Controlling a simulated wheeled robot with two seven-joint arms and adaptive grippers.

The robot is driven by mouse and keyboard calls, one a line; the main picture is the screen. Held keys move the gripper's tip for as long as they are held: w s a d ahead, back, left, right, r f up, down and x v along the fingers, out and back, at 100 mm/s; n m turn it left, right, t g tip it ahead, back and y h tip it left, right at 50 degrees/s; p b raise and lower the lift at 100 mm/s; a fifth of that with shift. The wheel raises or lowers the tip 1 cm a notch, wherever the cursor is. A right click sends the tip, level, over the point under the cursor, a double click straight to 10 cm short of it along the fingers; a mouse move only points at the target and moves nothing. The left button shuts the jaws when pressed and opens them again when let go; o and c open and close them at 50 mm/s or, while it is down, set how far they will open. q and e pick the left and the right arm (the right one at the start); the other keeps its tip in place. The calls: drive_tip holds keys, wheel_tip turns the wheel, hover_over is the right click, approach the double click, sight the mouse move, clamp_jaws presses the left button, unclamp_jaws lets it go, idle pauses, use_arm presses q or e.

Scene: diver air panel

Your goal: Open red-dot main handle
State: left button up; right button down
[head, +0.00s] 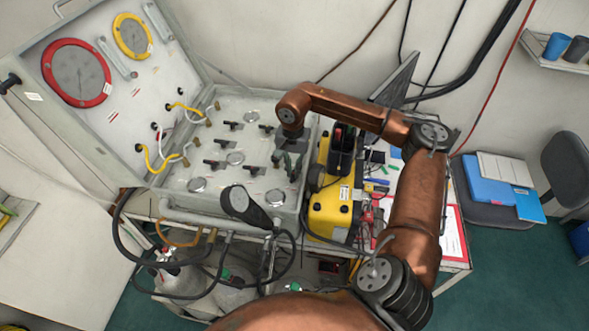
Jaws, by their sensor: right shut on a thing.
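The grey air panel (218,110) lies open in its case, with several black valve handles (213,164) and round knobs. My right gripper (292,168) comes down over the panel's right side. It is shut on a black handle there, mostly hidden by the gripper. I cannot make out a red dot on any handle, nor the held handle's angle. My left gripper is not in view.
The raised lid carries a red-rimmed gauge (77,73) and a yellow-rimmed gauge (132,36). Yellow hoses (155,163) loop at the panel's left. A yellow case (331,208) stands close on the right. Black hoses and cylinders are below the front edge.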

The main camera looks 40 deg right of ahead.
sight(293, 173)
drive_tip(key=shift+w+d+r, duration=0.1)
drive_tip(key=shift+w+r, duration=0.1)
drive_tip(key=c, duration=2)
unclamp_jaws()
drive_tip(key=shift+f, duration=0.15)
drive_tip(key=shift+s, duration=0.1)
drive_tip(key=shift+r, duration=4)
